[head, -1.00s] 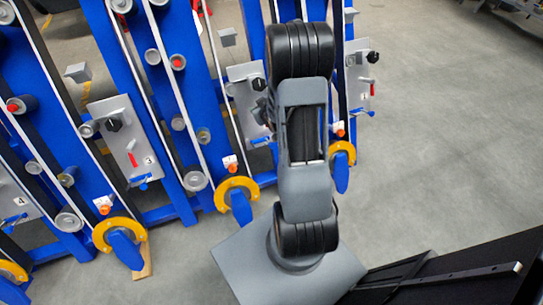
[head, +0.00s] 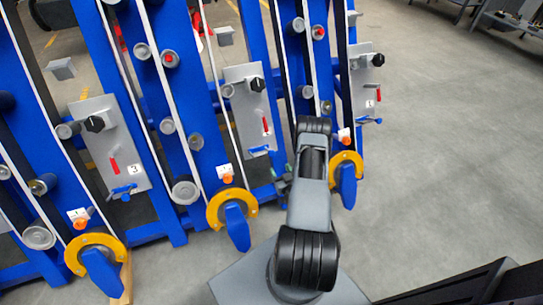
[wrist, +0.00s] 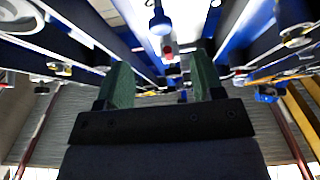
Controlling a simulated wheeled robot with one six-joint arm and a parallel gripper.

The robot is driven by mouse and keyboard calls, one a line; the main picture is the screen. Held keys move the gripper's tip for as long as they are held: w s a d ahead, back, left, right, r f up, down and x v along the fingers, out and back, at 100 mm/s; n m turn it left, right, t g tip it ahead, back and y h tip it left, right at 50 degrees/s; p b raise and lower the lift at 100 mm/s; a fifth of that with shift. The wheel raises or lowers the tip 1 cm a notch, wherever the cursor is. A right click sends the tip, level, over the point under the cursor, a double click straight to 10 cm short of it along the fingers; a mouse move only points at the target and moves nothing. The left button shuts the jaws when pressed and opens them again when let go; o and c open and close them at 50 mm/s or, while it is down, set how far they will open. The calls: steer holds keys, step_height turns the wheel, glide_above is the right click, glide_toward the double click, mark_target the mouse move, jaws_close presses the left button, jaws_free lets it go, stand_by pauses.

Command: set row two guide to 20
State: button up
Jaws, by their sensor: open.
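Several blue row units stand side by side, each with a grey panel. The left panel (head: 108,150) is marked 3. The middle panel (head: 249,105) has a black knob (head: 257,84), a red lever (head: 265,125) and a blue handle (head: 260,150); its number is too small to read. Below it is a yellow arc (head: 214,208) with a blue piece and an orange knob (head: 227,179). I cannot tell which part is the row two guide, nor read any scale. My gripper (head: 284,182) is beside my arm near the row units; its green fingers are apart and empty in the wrist view (wrist: 160,85).
A right panel (head: 366,85) and another yellow arc (head: 346,165) stand beyond my arm. A yellow arc (head: 95,250) stands at lower left. The grey floor (head: 450,140) on the right is clear. Benches (head: 505,20) stand at the far right.

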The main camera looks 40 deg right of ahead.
mark_target(272, 155)
steer(key=b+x, duration=0.1)
steer(key=x, duration=0.9)
steer(key=shift+w, duration=0.1)
steer(key=shift+c, duration=0.3)
jaws_close()
